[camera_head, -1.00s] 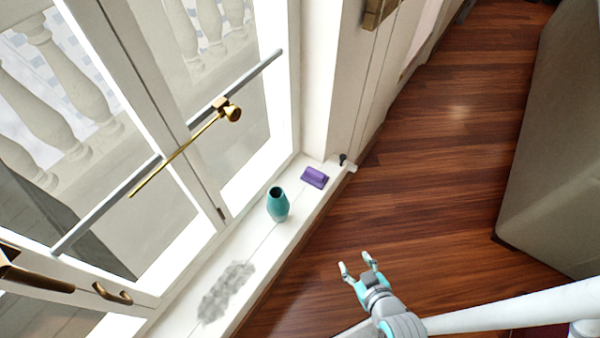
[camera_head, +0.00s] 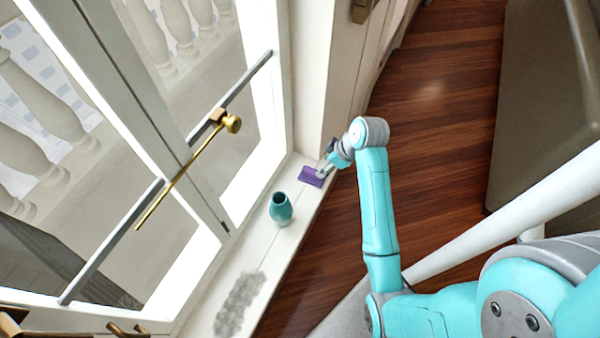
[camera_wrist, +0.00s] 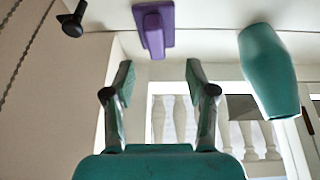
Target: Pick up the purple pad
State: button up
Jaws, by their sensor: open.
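The purple pad (camera_head: 310,177) lies on the white window sill near its far end, beside the corner of the wall. It also shows in the wrist view (camera_wrist: 154,27), at the top, ahead of the fingers and roughly between their lines. My gripper (camera_head: 326,168) is at the pad's right edge in the head view, partly hidden by my own wrist. In the wrist view my gripper (camera_wrist: 158,75) has its two fingers spread wide with nothing between them. The pad appears beyond the fingertips, and I cannot tell whether a finger touches it.
A teal vase (camera_head: 281,208) stands on the sill, nearer than the pad; it shows at the right in the wrist view (camera_wrist: 268,70). A grey smudge (camera_head: 240,303) marks the near sill. A dark stopper (camera_wrist: 72,20) is left of the pad. The wooden floor (camera_head: 440,120) is clear.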

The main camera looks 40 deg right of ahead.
aim_at(313, 171)
jog(key=shift+n+g, duration=0.3)
jog(key=w+f, duration=0.3)
jog(key=shift+w+f, duration=0.1)
jog(key=shift+f, duration=0.15)
jog(key=shift+x, duration=2.65)
jog(key=shift+a, duration=0.15)
grip_shut()
